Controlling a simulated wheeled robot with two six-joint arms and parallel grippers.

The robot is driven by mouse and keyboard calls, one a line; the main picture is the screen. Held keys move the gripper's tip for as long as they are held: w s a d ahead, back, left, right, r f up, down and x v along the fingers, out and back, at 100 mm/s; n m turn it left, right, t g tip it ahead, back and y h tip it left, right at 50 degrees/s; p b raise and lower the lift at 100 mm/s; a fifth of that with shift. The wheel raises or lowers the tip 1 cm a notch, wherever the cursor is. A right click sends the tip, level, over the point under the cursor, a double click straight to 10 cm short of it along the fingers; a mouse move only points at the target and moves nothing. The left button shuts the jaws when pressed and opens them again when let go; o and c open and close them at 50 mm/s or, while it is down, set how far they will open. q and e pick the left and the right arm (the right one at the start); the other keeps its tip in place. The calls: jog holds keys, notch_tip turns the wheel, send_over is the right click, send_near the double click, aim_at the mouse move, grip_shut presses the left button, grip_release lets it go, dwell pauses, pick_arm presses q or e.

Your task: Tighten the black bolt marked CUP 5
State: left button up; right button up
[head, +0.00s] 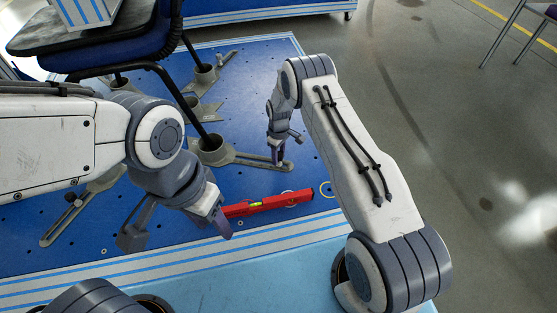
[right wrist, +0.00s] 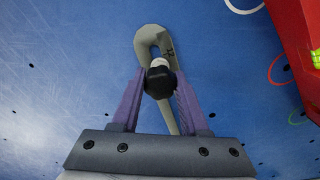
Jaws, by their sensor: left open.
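A black bolt (right wrist: 159,80) stands on a grey slotted arm (right wrist: 148,40) in the right wrist view. A small dark mark on the arm is hard to read. In the head view this slotted arm (head: 250,160) runs from a grey cup (head: 212,150) that holds a chair leg. My right gripper (right wrist: 159,88) is over the bolt, one finger on each side; whether they press on it I cannot tell. It also shows in the head view (head: 277,152), hiding the bolt. My left gripper (head: 178,232) is open and empty at the front of the blue plate. No CUP 5 label is readable.
A red spirit level (head: 250,208) lies on the blue plate (head: 190,235), right of my left gripper; its end shows in the right wrist view (right wrist: 298,40). Other grey cups (head: 204,76) stand behind. The chair (head: 110,50) rises at the upper left.

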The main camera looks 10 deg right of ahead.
grip_shut()
jog(key=m, duration=0.2)
jog(key=shift+m, duration=1)
jog(key=m, duration=0.3)
jog(key=shift+m+p, duration=0.35)
jog(key=shift+m, duration=0.05)
jog(key=m, duration=0.4)
